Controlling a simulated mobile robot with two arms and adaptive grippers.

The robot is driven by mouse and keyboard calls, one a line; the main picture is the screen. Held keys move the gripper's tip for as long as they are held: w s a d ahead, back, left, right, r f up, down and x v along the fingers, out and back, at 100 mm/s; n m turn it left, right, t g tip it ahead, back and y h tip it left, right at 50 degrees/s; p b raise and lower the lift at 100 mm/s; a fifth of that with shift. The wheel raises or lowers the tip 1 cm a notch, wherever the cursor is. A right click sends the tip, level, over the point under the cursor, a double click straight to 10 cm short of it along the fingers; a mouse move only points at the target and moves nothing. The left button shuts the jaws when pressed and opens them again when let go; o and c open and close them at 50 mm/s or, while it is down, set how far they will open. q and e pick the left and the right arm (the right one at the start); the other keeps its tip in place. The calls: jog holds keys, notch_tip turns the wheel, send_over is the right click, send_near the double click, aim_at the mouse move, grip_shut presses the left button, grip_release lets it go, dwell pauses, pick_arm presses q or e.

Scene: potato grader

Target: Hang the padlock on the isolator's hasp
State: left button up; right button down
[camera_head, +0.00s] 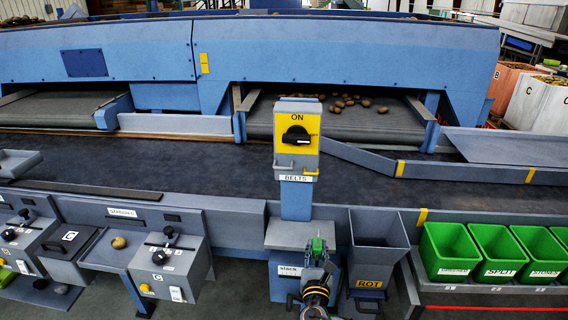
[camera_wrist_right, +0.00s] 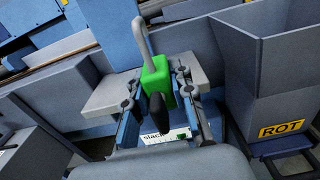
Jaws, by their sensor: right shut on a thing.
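The isolator (camera_head: 297,130) is a yellow box on a blue post, with a black handle under the word ON and a BELTS label below. My right gripper (camera_head: 318,258) is below and slightly right of the isolator, shut on the green padlock (camera_head: 318,244). In the right wrist view, the padlock (camera_wrist_right: 158,75) sits between the fingertips of the gripper (camera_wrist_right: 157,88), its grey shackle pointing up. The padlock is apart from the hasp. My left gripper is out of view.
A grey ledge (camera_head: 286,235) at the post's foot is close behind the padlock. The grey ROT chute (camera_head: 378,240) stands just right of my gripper. Green bins (camera_head: 448,248) are farther right. The dark belt (camera_head: 200,165) behind is bare; potatoes (camera_head: 350,101) lie beyond.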

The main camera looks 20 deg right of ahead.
jog(key=shift+s+a, duration=0.2)
jog(key=shift+s, duration=0.15)
jog(key=a+r+p, duration=0.7)
jog(key=r, duration=0.2)
jog(key=p, duration=0.5)
send_near(284, 176)
jog(key=shift+r+b+x, duration=0.2)
jog(key=shift+b+x, duration=0.65)
jog(key=shift+x, duration=0.15)
jog(key=shift+r+b+x, duration=0.15)
jog(key=shift+b+x, duration=0.7)
jog(key=shift+x, duration=0.2)
jog(key=shift+r+b+x, duration=0.2)
jog(key=shift+b+x, duration=0.65)
jog(key=shift+x, duration=0.15)
jog(key=shift+w+d+f, duration=0.1)
jog(key=shift+w, duration=0.05)
jog(key=shift+f+b, duration=0.35)
jog(key=shift+f, duration=0.15)
